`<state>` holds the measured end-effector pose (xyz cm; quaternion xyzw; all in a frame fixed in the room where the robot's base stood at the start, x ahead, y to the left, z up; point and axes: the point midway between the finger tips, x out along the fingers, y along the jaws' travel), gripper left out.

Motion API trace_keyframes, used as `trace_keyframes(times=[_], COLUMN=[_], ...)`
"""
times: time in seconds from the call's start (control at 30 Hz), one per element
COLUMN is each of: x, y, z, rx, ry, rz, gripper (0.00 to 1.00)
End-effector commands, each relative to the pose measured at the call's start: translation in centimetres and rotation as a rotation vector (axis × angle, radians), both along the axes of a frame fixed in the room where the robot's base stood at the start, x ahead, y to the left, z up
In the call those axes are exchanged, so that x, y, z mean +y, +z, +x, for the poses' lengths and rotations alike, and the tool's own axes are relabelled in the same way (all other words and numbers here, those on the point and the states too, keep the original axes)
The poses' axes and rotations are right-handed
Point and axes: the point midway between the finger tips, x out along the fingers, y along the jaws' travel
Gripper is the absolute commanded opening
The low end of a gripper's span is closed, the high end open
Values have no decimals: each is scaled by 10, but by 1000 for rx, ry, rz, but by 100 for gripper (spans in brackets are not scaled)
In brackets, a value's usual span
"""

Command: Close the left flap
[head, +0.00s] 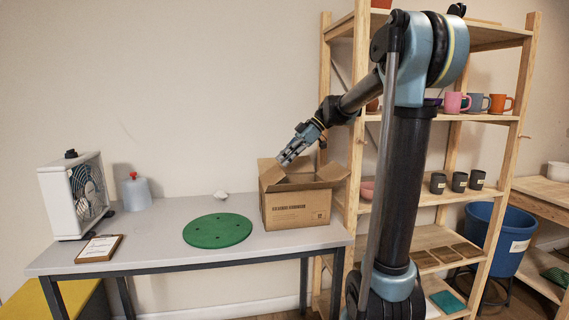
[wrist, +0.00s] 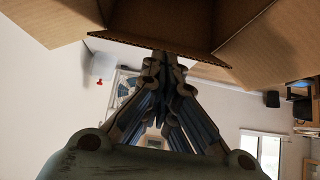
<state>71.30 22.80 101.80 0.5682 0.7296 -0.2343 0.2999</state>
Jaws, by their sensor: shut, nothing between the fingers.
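A brown cardboard box (head: 295,211) with printing on its front stands at the right end of the grey table. Its left flap (head: 268,170) stands up at the left side, and another flap (head: 332,173) sticks up at the right. My gripper (head: 284,161) is shut and empty, pointing down and left, at the upper left of the box. In the wrist view my gripper (wrist: 163,58) has its fingertips against or just in front of the edge of a middle flap (wrist: 160,45); I cannot tell if they touch. Two more flaps spread out either side there.
A wooden shelf (head: 427,204) stands close right of the box.

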Motion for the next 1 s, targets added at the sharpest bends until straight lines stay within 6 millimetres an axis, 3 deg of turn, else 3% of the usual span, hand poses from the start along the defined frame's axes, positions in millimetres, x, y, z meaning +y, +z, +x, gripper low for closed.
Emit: trace_keyframes(times=[0.17,0.7,1.0], x=[0,-1,8], y=[11,89,97], z=[0,1,-2], rx=[0,1,3], ry=[0,-1,9], rz=[0,0,-73], gripper=[0,0,0])
